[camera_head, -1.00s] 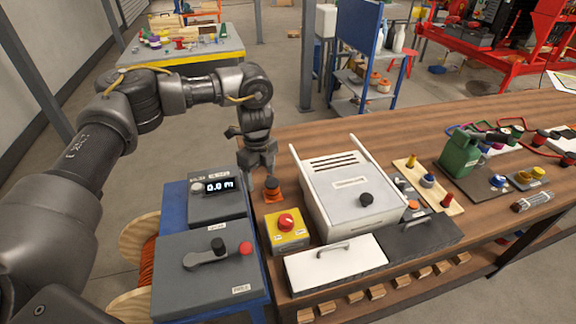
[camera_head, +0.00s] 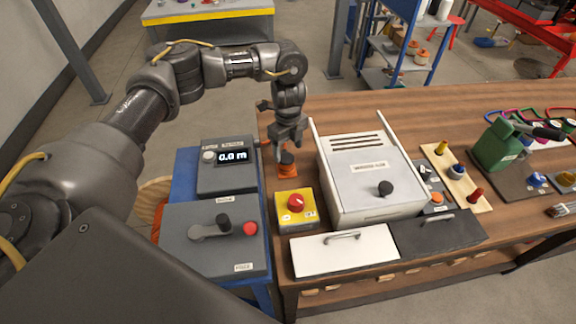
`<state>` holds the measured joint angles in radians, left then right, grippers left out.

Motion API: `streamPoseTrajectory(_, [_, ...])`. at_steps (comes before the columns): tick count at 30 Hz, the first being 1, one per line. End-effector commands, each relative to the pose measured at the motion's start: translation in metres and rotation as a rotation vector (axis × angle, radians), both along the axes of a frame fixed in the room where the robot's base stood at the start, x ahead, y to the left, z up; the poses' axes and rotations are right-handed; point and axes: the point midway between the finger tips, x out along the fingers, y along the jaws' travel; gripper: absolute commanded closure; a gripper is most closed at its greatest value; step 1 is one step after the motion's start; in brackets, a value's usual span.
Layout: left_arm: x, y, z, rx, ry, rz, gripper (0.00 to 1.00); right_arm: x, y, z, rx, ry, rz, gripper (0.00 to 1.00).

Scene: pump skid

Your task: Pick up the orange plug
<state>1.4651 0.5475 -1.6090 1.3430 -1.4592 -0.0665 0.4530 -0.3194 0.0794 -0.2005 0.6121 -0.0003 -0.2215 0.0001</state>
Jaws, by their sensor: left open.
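The orange plug (camera_head: 288,171), with a dark top, stands upright on the wooden bench, behind the yellow box with the red knob. My left gripper (camera_head: 288,154) points down just over it, and its open fingers look to be on either side of the plug's dark top. I cannot tell whether they touch it. My right gripper is not in view.
A grey box with a display (camera_head: 226,172) stands close on the left. The yellow box (camera_head: 308,214) is in front, and a white lidded case (camera_head: 362,185) is close on the right. The bench top (camera_head: 420,110) behind the case is clear.

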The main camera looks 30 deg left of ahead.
Motion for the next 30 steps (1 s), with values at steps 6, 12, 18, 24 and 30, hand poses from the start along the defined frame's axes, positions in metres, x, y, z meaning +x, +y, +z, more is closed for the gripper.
streamPoseTrajectory(6, [-0.001, 0.002, -0.019, 0.000, 0.005, 0.006, 0.32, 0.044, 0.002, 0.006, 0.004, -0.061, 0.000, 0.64])
streamPoseTrajectory(12, [-0.001, 0.003, -0.044, 0.001, 0.003, 0.006, 0.32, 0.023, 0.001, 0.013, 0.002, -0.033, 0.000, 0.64])
streamPoseTrajectory(18, [-0.001, 0.002, -0.052, 0.000, 0.000, 0.004, 0.32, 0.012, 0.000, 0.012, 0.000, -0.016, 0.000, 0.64])
streamPoseTrajectory(24, [-0.001, 0.003, -0.051, 0.000, 0.000, 0.005, 0.42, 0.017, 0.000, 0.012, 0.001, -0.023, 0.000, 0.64])
streamPoseTrajectory(30, [-0.001, 0.002, -0.051, 0.000, 0.000, 0.004, 0.68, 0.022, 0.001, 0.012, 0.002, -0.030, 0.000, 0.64])
